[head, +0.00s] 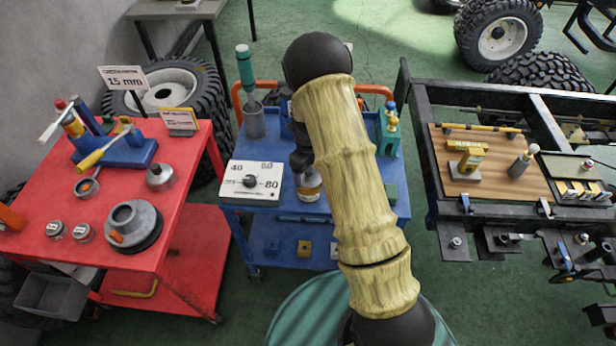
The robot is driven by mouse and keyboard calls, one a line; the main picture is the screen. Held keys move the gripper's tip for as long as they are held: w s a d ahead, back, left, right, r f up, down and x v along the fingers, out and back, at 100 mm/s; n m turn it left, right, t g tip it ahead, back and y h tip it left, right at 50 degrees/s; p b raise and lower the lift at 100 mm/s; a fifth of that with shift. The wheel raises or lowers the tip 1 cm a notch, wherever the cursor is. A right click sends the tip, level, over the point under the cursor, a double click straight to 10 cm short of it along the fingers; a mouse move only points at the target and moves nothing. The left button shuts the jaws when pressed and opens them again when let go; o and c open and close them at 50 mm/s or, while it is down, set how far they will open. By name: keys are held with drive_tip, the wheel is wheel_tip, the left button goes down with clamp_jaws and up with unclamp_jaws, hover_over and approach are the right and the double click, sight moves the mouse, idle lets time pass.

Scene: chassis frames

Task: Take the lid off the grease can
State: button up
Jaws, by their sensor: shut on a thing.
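A small can with a pale and amber body, which I take as the grease can (309,187), stands upright on the blue cart, just right of the dial panel. My gripper (301,164) is dark and points down over the top of the can. It is shut on the can's lid, which is mostly hidden by the gripper. I cannot tell whether the lid still touches the can. My arm covers the area right of the can.
A dial panel (251,182) sits close to the can's left. A grey cup with a green-handled tool (254,122) stands behind it. A red cart (50,190) is at left and a workbench (432,165) at right.

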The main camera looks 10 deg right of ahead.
wheel_tip(320, 180, up, 7)
drive_tip(key=shift+f+b, duration=0.1)
drive_tip(key=shift+b, duration=0.35)
drive_tip(key=shift+f, duration=0.1)
